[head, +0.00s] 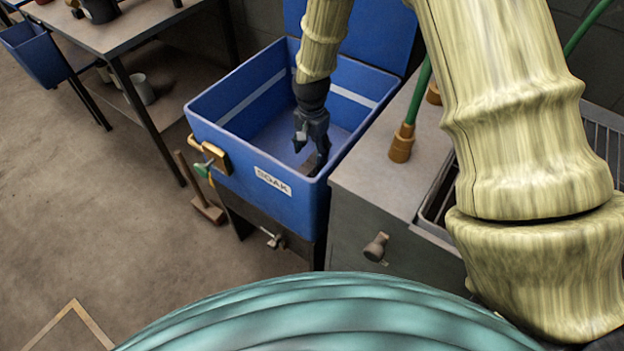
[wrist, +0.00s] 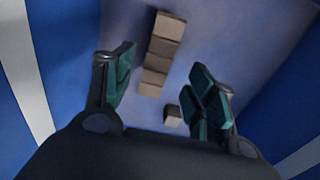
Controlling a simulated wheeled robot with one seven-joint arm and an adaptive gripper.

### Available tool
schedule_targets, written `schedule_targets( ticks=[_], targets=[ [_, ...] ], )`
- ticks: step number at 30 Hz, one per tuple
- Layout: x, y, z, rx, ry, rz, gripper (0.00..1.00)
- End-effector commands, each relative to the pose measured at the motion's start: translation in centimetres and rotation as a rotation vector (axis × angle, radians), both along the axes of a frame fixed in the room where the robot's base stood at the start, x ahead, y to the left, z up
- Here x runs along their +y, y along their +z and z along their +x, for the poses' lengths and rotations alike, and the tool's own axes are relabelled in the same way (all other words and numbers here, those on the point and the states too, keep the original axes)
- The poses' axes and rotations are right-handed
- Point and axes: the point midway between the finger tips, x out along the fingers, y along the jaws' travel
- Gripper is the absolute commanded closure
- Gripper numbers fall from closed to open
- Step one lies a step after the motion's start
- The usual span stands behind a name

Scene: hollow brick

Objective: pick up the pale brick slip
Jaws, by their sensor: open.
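My gripper (head: 309,152) hangs down inside the blue bin marked SOAK (head: 262,188), near its front right. In the wrist view its two green-padded fingers (wrist: 164,82) are spread apart with nothing held between them. Below them on the bin floor, several tan-brown brick pieces lie in a row (wrist: 162,47), running away from my gripper. A smaller single piece (wrist: 172,113) lies apart from the row, closer to my right finger. All look similar in tone, so I cannot tell which is the pale brick slip.
The bin walls (wrist: 60,60) rise close on both sides. A grey bench (head: 380,180) with a green pipe (head: 417,95) stands right of the bin.

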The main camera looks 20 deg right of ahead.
Motion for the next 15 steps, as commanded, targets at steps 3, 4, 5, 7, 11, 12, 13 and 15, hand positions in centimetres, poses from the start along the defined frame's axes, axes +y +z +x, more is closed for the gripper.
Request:
schedule_targets(
  ticks=[3,4,5,7,11,12,13,15],
  targets=[
    [0.0,-0.9,0.0,0.000,0.000,0.000,0.44],
    [0.0,-0.9,0.0,0.000,0.000,0.000,0.44],
    [0.0,-1.0,0.0,0.000,0.000,0.000,0.44],
    [0.0,-1.4,0.0,0.000,0.000,0.000,0.44],
    [0.0,-2.7,0.0,0.002,0.001,0.000,0.44],
    [0.0,-3.2,0.0,0.002,0.001,0.000,0.44],
    [0.0,-3.7,-0.1,0.002,0.001,0.000,0.44],
    [0.0,-4.6,-0.1,0.001,0.000,0.000,0.44]
  ],
)
